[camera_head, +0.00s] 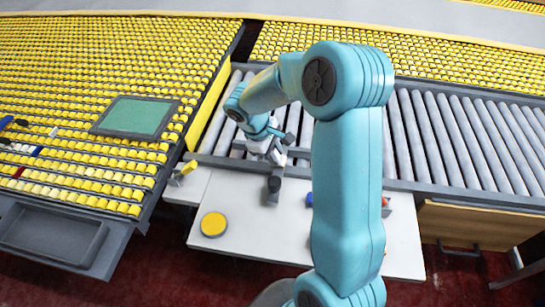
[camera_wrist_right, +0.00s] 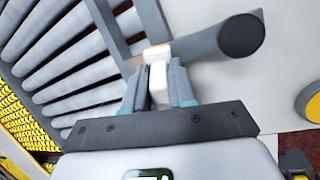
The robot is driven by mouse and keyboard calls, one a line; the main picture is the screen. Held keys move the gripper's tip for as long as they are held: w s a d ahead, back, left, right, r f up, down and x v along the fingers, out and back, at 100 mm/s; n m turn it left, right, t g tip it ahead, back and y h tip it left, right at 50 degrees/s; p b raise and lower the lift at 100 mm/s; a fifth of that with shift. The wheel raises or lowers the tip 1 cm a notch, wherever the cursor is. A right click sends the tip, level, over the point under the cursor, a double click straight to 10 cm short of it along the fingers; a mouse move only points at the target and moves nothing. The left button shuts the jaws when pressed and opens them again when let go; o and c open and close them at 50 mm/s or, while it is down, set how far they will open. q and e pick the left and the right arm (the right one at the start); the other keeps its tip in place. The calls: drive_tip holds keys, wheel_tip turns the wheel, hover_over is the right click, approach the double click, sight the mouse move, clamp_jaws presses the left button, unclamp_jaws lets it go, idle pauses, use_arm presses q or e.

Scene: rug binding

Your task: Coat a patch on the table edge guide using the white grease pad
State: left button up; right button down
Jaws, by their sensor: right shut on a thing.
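My right gripper (camera_head: 277,155) reaches over the back edge of the white table (camera_head: 235,195), beside the roller conveyor. In the right wrist view, the gripper (camera_wrist_right: 160,88) is shut on a small white block, which looks like the white grease pad (camera_wrist_right: 158,76). The pad's far end is at a grey bar, apparently the edge guide (camera_wrist_right: 205,44), which ends in a dark round cylinder (camera_wrist_right: 240,35). I cannot tell whether they touch. In the head view the dark cylinder (camera_head: 274,184) sits just in front of the gripper. My left gripper is not in view.
A yellow disc (camera_head: 214,224) with a grey rim lies on the table's left part. Grey rollers (camera_head: 440,140) run behind the table. My right arm hides the table's middle. A green panel (camera_head: 135,117) lies on yellow rollers.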

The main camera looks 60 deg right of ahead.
drive_tip(key=shift+w+d+f, duration=0.1)
drive_tip(key=shift+w+d, duration=0.2)
drive_tip(key=shift+d, duration=0.55)
drive_tip(key=shift+w+d+p, duration=0.2)
drive_tip(key=shift+d+p, duration=0.1)
drive_tip(key=shift+d, duration=0.1)
drive_tip(key=shift+w+d+p, duration=0.15)
drive_tip(key=shift+w+d, duration=0.1)
drive_tip(key=shift+d, duration=0.4)
drive_tip(key=shift+w+d+p, duration=0.15)
drive_tip(key=shift+w+d, duration=0.1)
drive_tip(key=shift+d, duration=0.35)
drive_tip(key=shift+r+p, duration=2.1)
drive_tip(key=shift+r, duration=0.9)
wheel_tip(320, 180, up, 3)
drive_tip(key=shift+p, duration=1.05)
